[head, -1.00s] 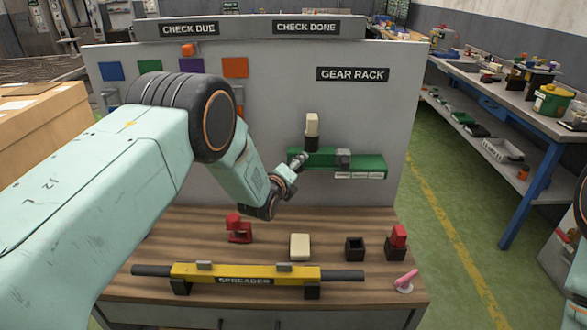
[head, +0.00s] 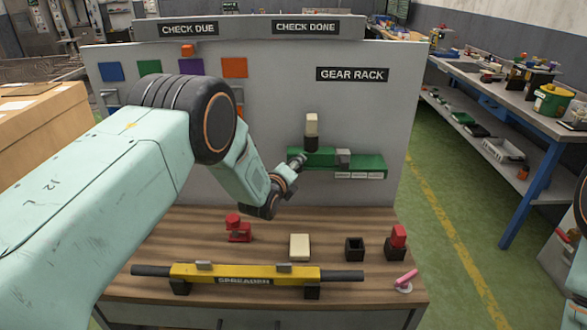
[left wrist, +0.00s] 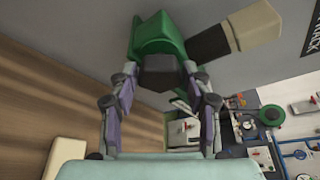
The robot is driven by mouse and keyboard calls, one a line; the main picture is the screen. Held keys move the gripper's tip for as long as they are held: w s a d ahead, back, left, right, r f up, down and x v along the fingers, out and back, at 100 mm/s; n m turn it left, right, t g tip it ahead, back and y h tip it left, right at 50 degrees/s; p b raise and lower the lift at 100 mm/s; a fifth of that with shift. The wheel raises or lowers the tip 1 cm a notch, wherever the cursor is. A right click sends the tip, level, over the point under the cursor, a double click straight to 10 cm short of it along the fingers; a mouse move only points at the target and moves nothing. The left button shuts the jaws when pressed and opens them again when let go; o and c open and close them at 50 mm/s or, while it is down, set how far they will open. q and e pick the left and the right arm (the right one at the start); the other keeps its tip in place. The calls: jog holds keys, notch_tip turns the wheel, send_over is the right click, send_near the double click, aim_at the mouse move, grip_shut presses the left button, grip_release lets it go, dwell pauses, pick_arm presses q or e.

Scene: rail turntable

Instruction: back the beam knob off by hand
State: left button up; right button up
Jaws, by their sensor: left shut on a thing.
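The green beam (head: 370,163) is fixed along the grey panel under the GEAR RACK sign, and it also shows in the left wrist view (left wrist: 152,38). The dark beam knob (left wrist: 160,74) is at its end, between my left fingers. My left gripper (head: 299,160) comes in from the left and is shut on this knob; in the left wrist view its fingertips (left wrist: 160,82) are at both sides of it. In the head view the knob is mostly hidden by the gripper. My right gripper is not in view.
A cream block in a black holder (head: 311,130) stands close by at the beam. Below, the wooden bench (head: 335,215) carries a yellow SPREADER bar (head: 225,273), a red part (head: 238,229), a cream block (head: 300,246), black holders (head: 354,248) and a pink item (head: 405,280).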

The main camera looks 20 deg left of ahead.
pick_arm(q)
jog(key=shift+d+f+n+t+y+b, duration=0.15)
jog(key=shift+n+t+y+b, duration=0.85)
jog(key=shift+n+b, duration=2.75)
jog(key=shift+f+n+t+y+b, duration=0.25)
jog(key=shift+n+t+y+b, duration=0.7)
jog(key=shift+n+b, duration=2.7)
jog(key=shift+d+f+n+t+y+b, duration=0.15)
jog(key=shift+n+t+y+b, duration=0.4)
jog(key=shift+n+t+b, duration=2.9)
jog(key=n+g+p, duration=0.2)
jog(key=n+g, duration=0.1)
jog(key=g, duration=0.1)
jog(key=shift+a+n, duration=0.1)
jog(key=shift+n, duration=0.25)
jog(key=o, duration=1.1)
jog(key=shift+v, duration=3.75)
